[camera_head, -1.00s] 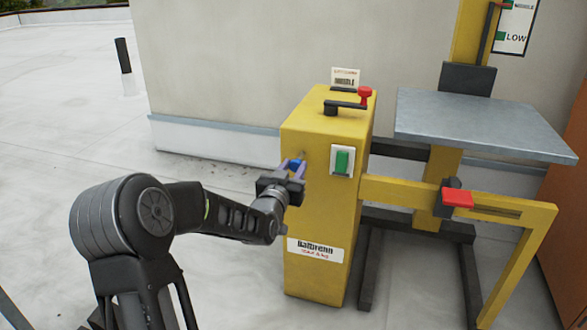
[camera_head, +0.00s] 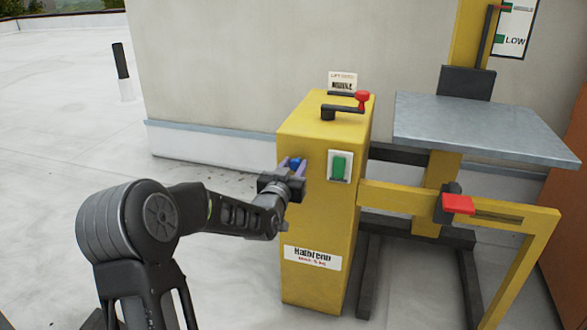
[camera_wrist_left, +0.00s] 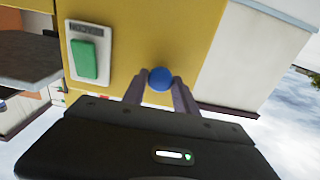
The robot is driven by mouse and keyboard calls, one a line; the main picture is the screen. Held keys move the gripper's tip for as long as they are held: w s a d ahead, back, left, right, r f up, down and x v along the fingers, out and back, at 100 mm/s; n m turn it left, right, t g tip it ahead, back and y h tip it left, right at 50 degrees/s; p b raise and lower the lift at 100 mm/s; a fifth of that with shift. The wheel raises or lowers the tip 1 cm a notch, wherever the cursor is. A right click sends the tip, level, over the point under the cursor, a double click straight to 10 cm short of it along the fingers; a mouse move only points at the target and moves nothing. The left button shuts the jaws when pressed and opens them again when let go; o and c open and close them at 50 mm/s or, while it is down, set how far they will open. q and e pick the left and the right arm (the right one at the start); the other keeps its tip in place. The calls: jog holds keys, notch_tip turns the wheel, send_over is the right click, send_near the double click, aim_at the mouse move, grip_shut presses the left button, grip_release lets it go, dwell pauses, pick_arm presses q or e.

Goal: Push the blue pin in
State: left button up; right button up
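In the left wrist view the pin fills the gap between the fingers (camera_wrist_left: 161,88). I cannot tell whether they press on it. The pin's shaft is hidden, and its depth in the post cannot be seen. My right gripper is not in view.
A green switch (camera_head: 339,168) sits right of the pin on the post. A red-knobbed crank (camera_head: 345,106) is on top. Right stand a grey platform (camera_head: 475,125) and a yellow frame with a red handle (camera_head: 457,204). The wall (camera_head: 215,75) is behind; floor at left is free.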

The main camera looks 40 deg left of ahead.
pick_arm(q)
jog(key=o, duration=0.4)
jog(key=shift+c, duration=0.2)
jog(key=p+v, duration=0.1)
jog(key=v, duration=0.6)
jog(key=shift+s+d+p, duration=0.15)
jog(key=shift+s+p, duration=0.15)
jog(key=shift+s, duration=0.05)
